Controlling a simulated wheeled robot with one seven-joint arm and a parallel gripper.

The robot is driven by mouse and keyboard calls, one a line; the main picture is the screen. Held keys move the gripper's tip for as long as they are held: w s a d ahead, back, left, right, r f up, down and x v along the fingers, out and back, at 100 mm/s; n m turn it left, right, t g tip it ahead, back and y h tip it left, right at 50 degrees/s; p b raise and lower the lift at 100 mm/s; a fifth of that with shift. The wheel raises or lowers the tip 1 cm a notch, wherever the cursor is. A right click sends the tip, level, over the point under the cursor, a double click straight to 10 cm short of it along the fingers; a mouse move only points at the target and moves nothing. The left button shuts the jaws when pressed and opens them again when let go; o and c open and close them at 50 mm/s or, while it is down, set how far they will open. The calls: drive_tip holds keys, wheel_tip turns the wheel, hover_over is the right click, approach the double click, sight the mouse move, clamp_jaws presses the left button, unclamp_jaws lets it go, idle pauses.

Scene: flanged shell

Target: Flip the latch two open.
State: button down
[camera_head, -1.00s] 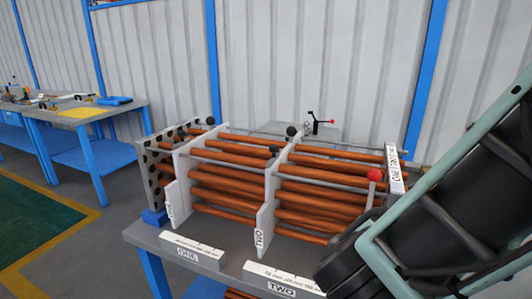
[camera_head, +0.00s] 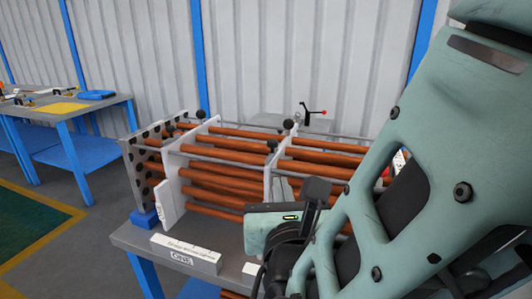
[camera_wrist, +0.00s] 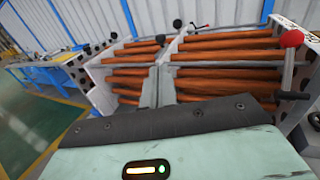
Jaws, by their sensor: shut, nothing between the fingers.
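The flanged shell's tube bundle (camera_head: 215,185), copper-coloured rods through upright white plates, sits on the grey table. A white plate marked ONE (camera_head: 167,205) shows at its left. The plate and block marked TWO are hidden behind my arm in the head view, so I cannot make out latch two. In the wrist view a pale upright plate (camera_wrist: 150,88) stands mid-bundle, and a red-knobbed lever (camera_wrist: 291,39) stands at the right end. My gripper (camera_head: 268,225) is shut and empty, in front of the bundle's middle; its fingertips are not clear. Its teal housing fills the wrist view's bottom.
A white block marked ONE (camera_head: 186,253) lies on the table's front edge (camera_head: 130,238). A clamp with a red tip (camera_head: 310,113) stands behind the bundle. Another blue-framed table (camera_head: 70,125) stands at the far left, with open floor before it.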

sight(273, 146)
drive_tip(key=w+p, duration=0.1)
drive_tip(key=w, duration=0.8)
drive_tip(key=w+p, duration=0.1)
drive_tip(key=w, duration=0.4)
drive_tip(key=shift+a+p, duration=0.3)
